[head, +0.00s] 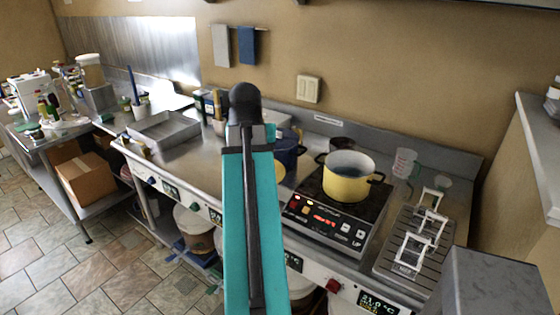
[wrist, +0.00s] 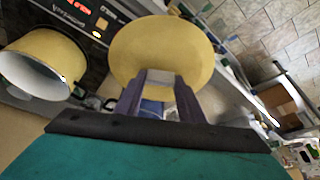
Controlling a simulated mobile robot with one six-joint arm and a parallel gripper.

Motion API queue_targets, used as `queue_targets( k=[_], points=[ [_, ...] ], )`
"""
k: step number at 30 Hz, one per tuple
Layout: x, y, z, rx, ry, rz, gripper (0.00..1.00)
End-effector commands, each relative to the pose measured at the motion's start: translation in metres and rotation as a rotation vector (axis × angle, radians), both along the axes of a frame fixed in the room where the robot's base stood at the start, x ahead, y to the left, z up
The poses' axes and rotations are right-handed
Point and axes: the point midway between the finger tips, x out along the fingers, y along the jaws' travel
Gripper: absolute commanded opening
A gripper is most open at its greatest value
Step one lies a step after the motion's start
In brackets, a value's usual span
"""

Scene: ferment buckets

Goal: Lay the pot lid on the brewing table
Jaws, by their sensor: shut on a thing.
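My gripper (wrist: 159,88) is shut on the round yellow pot lid (wrist: 160,42), which fills the upper middle of the wrist view. The fingers hold it by a pale grip at its near side. In the head view my arm hides the gripper and nearly all of the lid; only a sliver of yellow (head: 279,172) shows beside the arm. The yellow pot (head: 348,178) stands uncovered on the black hob (head: 322,222); it also shows at the left of the wrist view (wrist: 42,62). A long steel table (head: 186,160) runs under the hob and to the left.
A steel tray (head: 165,132) lies on the table left of my arm. A dark blue pot (head: 289,155) is partly behind the arm. A slatted rack with white frames (head: 412,247) and a measuring jug (head: 404,163) are at right. A crowded side table (head: 62,138) stands far left.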

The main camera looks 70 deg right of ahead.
Motion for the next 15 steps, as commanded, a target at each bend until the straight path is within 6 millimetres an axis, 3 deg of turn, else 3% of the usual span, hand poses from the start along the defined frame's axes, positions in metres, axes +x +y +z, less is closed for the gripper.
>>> queue_targets(
  k=[3, 15],
  points=[
    [0.035, 0.015, -0.004, 0.0, 0.0, 0.072, 0.11],
    [0.136, 0.077, -0.018, 0.001, 0.0, 0.303, 0.11]
  ],
)
